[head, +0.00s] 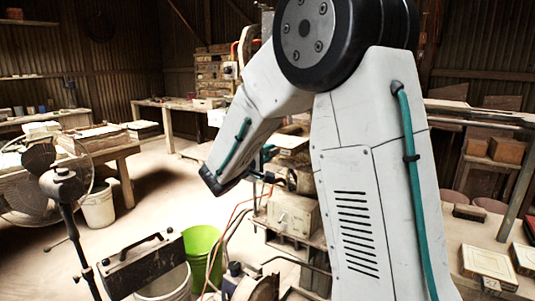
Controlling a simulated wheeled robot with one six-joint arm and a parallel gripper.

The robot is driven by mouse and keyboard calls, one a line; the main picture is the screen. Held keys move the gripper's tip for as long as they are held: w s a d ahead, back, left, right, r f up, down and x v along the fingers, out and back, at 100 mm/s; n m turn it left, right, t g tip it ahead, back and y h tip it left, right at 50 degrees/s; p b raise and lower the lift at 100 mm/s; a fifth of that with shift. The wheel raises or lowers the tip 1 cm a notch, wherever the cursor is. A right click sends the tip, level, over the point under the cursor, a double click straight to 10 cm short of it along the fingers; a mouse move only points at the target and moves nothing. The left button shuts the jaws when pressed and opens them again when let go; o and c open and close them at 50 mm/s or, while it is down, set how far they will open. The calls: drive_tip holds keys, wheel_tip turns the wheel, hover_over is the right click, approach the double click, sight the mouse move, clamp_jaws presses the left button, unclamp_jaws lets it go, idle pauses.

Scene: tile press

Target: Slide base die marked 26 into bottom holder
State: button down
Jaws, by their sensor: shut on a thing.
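My arm fills the middle of the head view, bent over with its forearm pointing down and left. I cannot make out my gripper's fingers or anything held between them; small dark and teal parts past the end of the forearm run into the clutter of the press. The press stand (293,212), with a pale box-shaped body, is partly hidden behind my arm. I cannot pick out the bottom holder there. No die marked 26 can be read. A pale die with a small label that seems to read 22 (488,267) lies on the right table.
A second pale die (523,258) and a dark brush (469,212) lie on the right table. A green bucket (203,252), a dark metal carrier (142,265) and a fan (62,178) stand at lower left. Open floor lies between the left workbench (125,150) and the press.

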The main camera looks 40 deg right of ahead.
drive_tip(key=shift+d, duration=0.1)
drive_tip(key=shift+w+d, duration=0.3)
drive_tip(key=shift+d, duration=0.35)
idle(0.3)
drive_tip(key=shift+w+d, duration=0.15)
drive_tip(key=shift+d, duration=0.2)
drive_tip(key=shift+d, duration=0.15)
idle(0.5)
drive_tip(key=shift+w+d, duration=0.15)
drive_tip(key=shift+d, duration=0.25)
drive_tip(key=shift+d, duration=0.15)
drive_tip(key=shift+w+d, duration=0.2)
drive_tip(key=shift+d, duration=0.15)
drive_tip(key=shift+d, duration=0.1)
idle(0.5)
